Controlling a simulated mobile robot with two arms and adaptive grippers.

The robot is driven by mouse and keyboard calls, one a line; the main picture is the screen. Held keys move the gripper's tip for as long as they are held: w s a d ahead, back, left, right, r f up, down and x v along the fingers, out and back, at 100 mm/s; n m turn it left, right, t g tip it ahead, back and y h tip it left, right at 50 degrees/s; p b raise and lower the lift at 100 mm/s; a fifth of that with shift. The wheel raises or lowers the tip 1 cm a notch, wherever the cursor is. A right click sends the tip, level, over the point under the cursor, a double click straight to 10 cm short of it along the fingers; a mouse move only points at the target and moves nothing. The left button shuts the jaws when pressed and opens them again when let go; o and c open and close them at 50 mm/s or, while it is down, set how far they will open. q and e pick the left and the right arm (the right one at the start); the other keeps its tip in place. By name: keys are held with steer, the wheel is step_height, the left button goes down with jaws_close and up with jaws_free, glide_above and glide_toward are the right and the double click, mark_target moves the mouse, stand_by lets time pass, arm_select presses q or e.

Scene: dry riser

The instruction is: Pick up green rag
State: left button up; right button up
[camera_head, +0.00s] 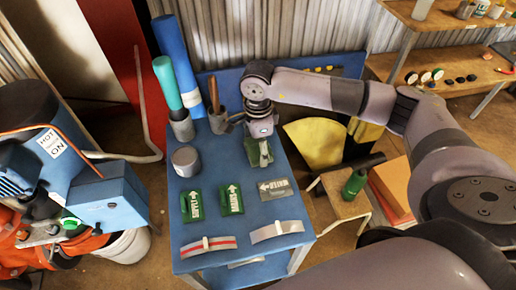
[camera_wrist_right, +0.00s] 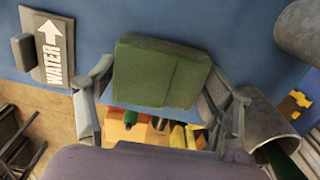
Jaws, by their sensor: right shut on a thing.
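The green rag (camera_head: 258,154) is a folded, dark green block over the back right part of the blue table, just below my right gripper (camera_head: 260,140). In the right wrist view the rag (camera_wrist_right: 160,72) lies between the two grey fingers of my right gripper (camera_wrist_right: 160,100), which is shut on it. I cannot tell whether the rag still touches the table. The gripper hides part of it in the head view. My left gripper is not in view.
The blue table (camera_head: 225,262) also bears green signs (camera_head: 231,199), a grey water sign (camera_head: 278,190), a grey can (camera_head: 186,161) and curved pieces (camera_head: 277,231). Holders with rolled tubes (camera_head: 178,60) stand at the back left. A stool with a green bottle (camera_head: 355,183) is at right.

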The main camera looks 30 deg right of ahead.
mark_target(258, 147)
steer(key=shift+r, duration=0.1)
step_height(258, 147, up, 20)
steer(key=b, duration=0.1)
stand_by(0.4)
steer(key=o, duration=0.7)
steer(key=shift+c, duration=0.2)
steer(key=c, duration=0.5)
steer(key=shift+c, duration=0.2)
